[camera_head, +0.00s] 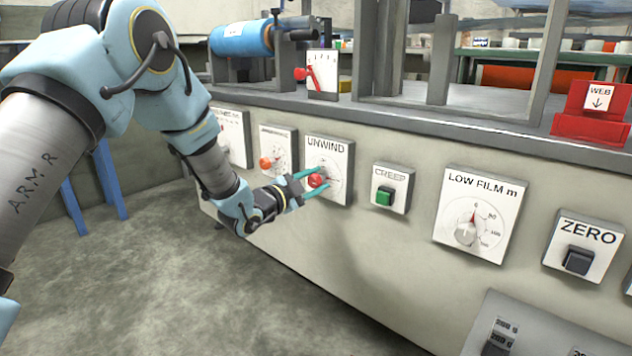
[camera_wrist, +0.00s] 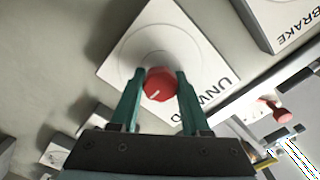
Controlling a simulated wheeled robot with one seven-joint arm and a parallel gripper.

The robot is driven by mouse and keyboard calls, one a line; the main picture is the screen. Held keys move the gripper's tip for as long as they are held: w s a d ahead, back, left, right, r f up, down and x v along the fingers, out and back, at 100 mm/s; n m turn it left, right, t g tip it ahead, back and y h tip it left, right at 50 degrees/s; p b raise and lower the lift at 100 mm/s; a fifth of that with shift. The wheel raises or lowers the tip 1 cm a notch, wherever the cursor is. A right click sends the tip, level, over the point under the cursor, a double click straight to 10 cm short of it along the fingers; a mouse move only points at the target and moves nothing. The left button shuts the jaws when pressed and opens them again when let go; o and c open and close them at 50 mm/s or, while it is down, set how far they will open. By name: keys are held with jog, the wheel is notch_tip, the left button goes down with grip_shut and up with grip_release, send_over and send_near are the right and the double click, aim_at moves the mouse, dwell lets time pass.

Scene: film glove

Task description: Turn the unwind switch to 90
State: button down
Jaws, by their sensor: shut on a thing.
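The unwind switch is a red knob (camera_head: 316,180) on a white plate labelled UNWIND (camera_head: 331,150), on the front of the grey machine. My gripper (camera_head: 309,183) reaches it from the left, with one teal finger above the knob and one below. In the wrist view the red knob (camera_wrist: 159,84) sits between the two teal fingertips (camera_wrist: 160,82), and a pale pointer mark shows on its face. My gripper is shut on the knob. The scale numbers on the plate are too small or too covered to read.
Left of the switch is another plate with an orange-red knob (camera_head: 266,162). To the right are the green CREEP button (camera_head: 384,195), the LOW FILM dial (camera_head: 467,232) and the dark ZERO button (camera_head: 578,261). A ledge (camera_head: 440,118) runs above the panel. The floor in front is clear.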

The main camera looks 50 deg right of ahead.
jog(key=shift+c, duration=1.9)
grip_release()
jog(key=shift+a, duration=0.1)
jog(key=a+p, duration=0.2)
jog(key=a, duration=0.8)
jog(key=shift+w+a+p, duration=0.3)
jog(key=shift+a+p, duration=0.05)
jog(key=shift+p, duration=0.05)
